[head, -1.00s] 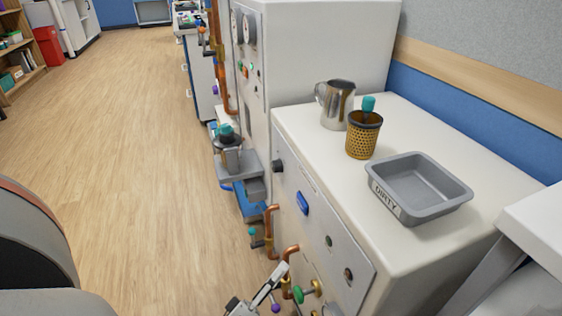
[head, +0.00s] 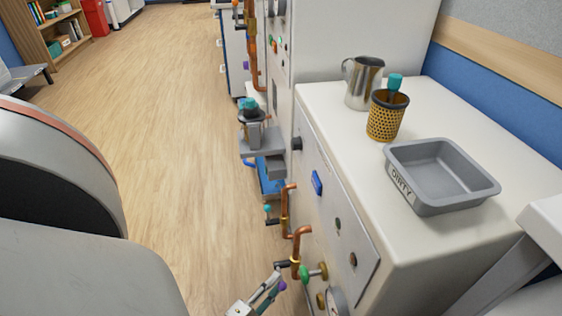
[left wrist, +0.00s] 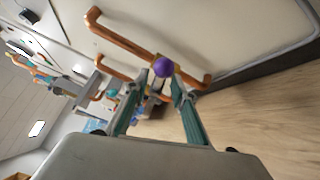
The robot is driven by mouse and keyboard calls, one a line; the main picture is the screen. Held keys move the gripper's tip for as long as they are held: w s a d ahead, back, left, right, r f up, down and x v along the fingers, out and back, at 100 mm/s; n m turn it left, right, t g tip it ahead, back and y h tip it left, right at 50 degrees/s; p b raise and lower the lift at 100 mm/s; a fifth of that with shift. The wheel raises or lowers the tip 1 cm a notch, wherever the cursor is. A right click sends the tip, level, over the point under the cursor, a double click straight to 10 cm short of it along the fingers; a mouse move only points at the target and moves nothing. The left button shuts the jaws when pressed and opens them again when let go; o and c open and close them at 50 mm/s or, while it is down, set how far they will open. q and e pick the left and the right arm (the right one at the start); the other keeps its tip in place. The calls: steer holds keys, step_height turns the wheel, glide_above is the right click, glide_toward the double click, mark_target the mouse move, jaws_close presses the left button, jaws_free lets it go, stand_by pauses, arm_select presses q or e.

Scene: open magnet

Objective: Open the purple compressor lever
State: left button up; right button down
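The purple ball knob of the lever (head: 283,286) shows low in the head view, by copper pipes at the machine's front. In the left wrist view the purple knob (left wrist: 163,67) lies between the fingertips or just beyond them; I cannot tell its depth. My left gripper (head: 272,284) reaches in from the bottom of the head view, close beside the knob. In the left wrist view its teal-padded fingers (left wrist: 160,84) are apart, with gaps beside the knob. The lever's shaft is mostly hidden. My right gripper is out of view.
A green knob (head: 305,274) and copper pipes (head: 300,232) crowd the area beside the lever. A grey tray marked DIRTY (head: 441,207), a yellow mesh cup (head: 386,118) and a metal pitcher (head: 362,84) stand on the counter. The wooden floor (head: 170,130) at left is clear.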

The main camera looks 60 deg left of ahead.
arm_select(q)
steer(key=shift+x, duration=1.4)
jaws_close()
